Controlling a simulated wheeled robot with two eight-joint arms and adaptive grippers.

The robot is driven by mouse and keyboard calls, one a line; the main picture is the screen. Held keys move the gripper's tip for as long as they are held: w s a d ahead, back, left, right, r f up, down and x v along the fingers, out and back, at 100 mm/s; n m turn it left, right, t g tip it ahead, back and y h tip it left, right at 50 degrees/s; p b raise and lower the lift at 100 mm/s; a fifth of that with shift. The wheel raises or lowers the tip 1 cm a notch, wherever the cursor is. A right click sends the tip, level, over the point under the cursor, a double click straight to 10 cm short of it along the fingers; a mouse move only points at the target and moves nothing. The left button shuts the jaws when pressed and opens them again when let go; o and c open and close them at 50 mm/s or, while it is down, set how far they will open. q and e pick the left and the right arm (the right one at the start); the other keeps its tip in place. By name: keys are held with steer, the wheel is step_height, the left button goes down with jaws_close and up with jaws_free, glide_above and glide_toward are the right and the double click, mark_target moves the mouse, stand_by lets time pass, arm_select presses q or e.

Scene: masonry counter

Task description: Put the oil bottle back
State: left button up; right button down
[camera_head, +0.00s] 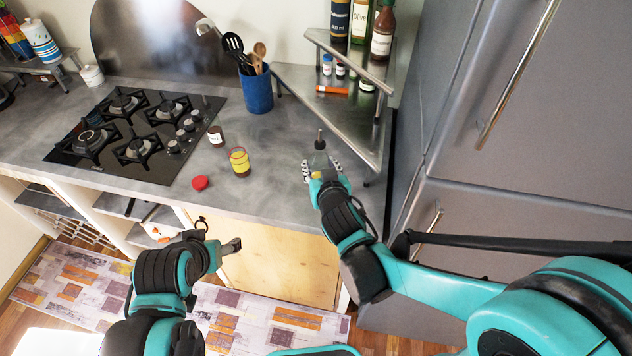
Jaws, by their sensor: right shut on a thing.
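The oil bottle (319,157) is a small clear greyish bottle with a dark pouring spout, standing upright near the counter's front right part. My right gripper (321,172) is shut on it and hides its lower part, so I cannot tell whether its base touches the counter. My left gripper (219,236) is open and empty, low in front of the counter's front edge. A metal corner shelf (345,125) stands just behind and right of the bottle. Several bottles, one labelled Olive (360,18), stand on its upper tier.
A blue utensil holder (257,92) stands behind. The gas hob (85,163) is at left, the grey fridge (500,130) at right.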

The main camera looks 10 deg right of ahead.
steer(key=shift+w+a+f, duration=0.1)
steer(key=shift+f, duration=0.1)
steer(key=w+a+f+b, duration=0.5)
steer(key=w+a+f, duration=0.1)
steer(key=w+f, duration=0.3)
steer(key=shift+a+f, duration=0.2)
steer(key=shift+f, duration=0.55)
steer(key=shift+s, duration=0.1)
steer(key=shift+f+b, duration=0.15)
steer(key=shift+b, duration=0.2)
steer(key=c, duration=0.8)
jaws_free()
